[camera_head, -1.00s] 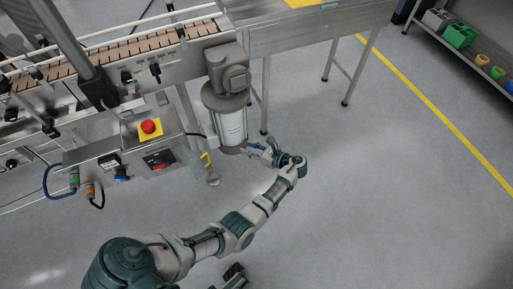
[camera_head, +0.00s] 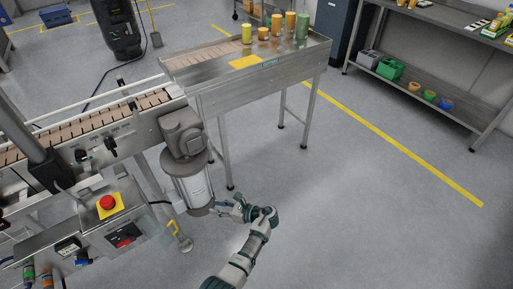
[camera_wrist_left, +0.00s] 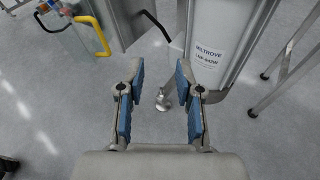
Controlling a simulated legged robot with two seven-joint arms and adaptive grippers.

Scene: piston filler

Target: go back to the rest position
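My left gripper (camera_head: 226,208) is beside the lower end of the filler's grey motor unit (camera_head: 192,182) in the head view. In the left wrist view its two blue-padded fingers (camera_wrist_left: 160,95) are spread apart with nothing between them. Floor and a round metal machine foot (camera_wrist_left: 163,101) show beyond the gap. The motor housing with a printed label (camera_wrist_left: 208,55) stands just past the right finger, and I cannot tell whether they touch. My right gripper is not in view.
The machine has a red stop button (camera_head: 107,202) on a yellow plate and a yellow hook-shaped handle (camera_head: 174,229). A steel table (camera_head: 262,75) holds several yellow and green containers. A shelf rack (camera_head: 440,98) stands at right. The floor (camera_head: 340,210) is clear on the right.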

